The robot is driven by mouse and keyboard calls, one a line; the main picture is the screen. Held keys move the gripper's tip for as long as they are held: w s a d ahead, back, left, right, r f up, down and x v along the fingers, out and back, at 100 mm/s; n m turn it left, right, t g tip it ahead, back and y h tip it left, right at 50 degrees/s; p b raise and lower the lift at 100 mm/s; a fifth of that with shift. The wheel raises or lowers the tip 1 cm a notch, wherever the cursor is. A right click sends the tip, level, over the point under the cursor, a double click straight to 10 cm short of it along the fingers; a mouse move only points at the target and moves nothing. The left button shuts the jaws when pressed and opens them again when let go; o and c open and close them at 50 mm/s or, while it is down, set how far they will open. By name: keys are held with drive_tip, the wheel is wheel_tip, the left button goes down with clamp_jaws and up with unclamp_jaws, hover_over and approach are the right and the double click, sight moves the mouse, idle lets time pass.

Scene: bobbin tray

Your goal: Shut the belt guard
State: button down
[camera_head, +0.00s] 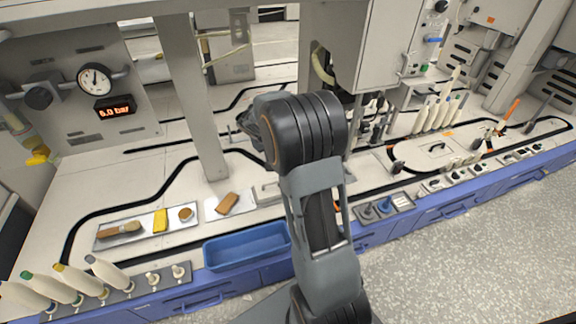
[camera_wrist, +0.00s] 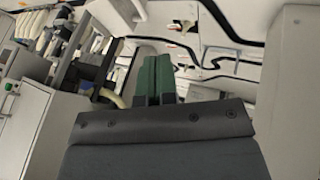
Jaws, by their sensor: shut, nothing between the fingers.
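My gripper (camera_wrist: 153,78) shows in the wrist view as two green fingers pressed together, with nothing between them. In the head view my arm's large dark joint hides the fingers. I cannot pick out the belt guard for certain in either view. A pale machine cabinet (camera_head: 388,45) stands right of centre in the head view, with a dark recess and a cream hose (camera_head: 322,66) at its left side. In the wrist view a cabinet with buttons (camera_wrist: 22,100) is at the left, and a cream hose (camera_wrist: 110,97) curves left of my fingers, apparently apart from them.
A blue bin (camera_head: 245,247) sits at the bench's front edge, left of my arm. A grey tray (camera_head: 122,232) holds a brush and a yellow block. A pale post (camera_head: 195,100) rises left of my arm. Bobbins (camera_head: 440,112) stand at the right.

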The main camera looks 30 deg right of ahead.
drive_tip(key=d+r+b+x, duration=0.1)
drive_tip(key=b+x, duration=0.4)
drive_tip(key=x, duration=1.1)
drive_tip(key=shift+s+d, duration=0.2)
drive_tip(key=shift+d, duration=0.5)
drive_tip(key=shift+r, duration=0.1)
